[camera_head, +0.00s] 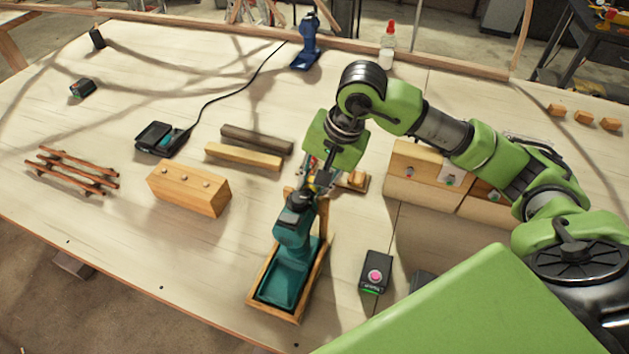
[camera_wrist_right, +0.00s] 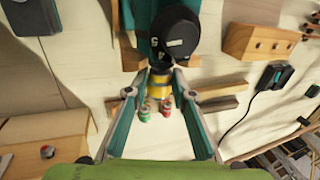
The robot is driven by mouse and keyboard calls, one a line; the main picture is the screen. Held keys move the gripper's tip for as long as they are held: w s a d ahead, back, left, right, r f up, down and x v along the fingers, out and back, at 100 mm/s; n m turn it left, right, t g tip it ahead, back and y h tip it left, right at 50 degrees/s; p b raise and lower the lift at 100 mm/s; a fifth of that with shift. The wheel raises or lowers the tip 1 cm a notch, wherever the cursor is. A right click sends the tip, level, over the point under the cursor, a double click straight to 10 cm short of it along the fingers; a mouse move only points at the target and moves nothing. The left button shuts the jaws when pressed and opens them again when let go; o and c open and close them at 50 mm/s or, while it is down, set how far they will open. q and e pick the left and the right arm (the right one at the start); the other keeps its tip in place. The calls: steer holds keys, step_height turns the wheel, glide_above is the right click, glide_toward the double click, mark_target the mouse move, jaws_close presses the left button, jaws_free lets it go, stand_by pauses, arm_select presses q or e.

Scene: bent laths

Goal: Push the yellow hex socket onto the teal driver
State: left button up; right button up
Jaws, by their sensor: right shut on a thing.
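The teal driver (camera_head: 292,250) stands in a wooden tray (camera_head: 256,303) at the front middle of the bench, its black nose (camera_head: 298,200) pointing up toward my right gripper. In the right wrist view the black nose (camera_wrist_right: 175,38) covers part of the teal body. My right gripper (camera_head: 320,182) is shut on the yellow hex socket (camera_wrist_right: 159,88), close against the nose in the wrist view. I cannot tell whether the socket is seated on it. In the head view the socket is mostly hidden by the gripper. My left gripper is not in view.
Two straight laths (camera_head: 243,156) and a wooden block (camera_head: 188,187) lie left of the driver. A button box (camera_head: 375,272) stands right of the tray. Large wooden blocks (camera_head: 420,185) sit under my right arm. A black charger (camera_head: 158,138) trails a cable.

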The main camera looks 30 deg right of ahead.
steer(key=o, duration=1.2)
steer(key=shift+s+r+p, duration=0.1)
steer(key=shift+r+p, duration=1.45)
steer(key=shift+r, duration=2)
steer(key=shift+f, duration=0.1)
